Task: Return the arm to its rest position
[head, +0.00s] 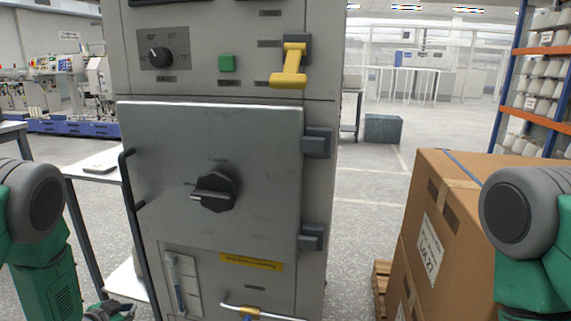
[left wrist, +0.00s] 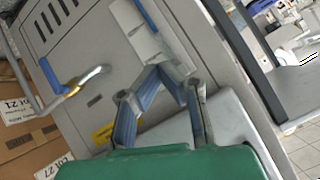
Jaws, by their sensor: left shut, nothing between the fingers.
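My left gripper (head: 110,311) shows at the bottom edge of the head view, low in front of the grey cabinet (head: 222,60) and just left of it. In the left wrist view the blue-padded fingers of this gripper (left wrist: 165,76) are shut and empty. They lie over the lower cabinet front, near a white holder (left wrist: 150,42); whether they touch it I cannot tell. My right arm shows at the right edge of the head view, but its gripper is out of view.
The cabinet door (head: 245,150) is closed, with a black knob (head: 214,191). A yellow lever (head: 290,68) sticks out above it. A black bar handle (head: 131,195) runs along its left side. Cardboard boxes (head: 462,200) stand right; a white table (head: 95,165) stands left.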

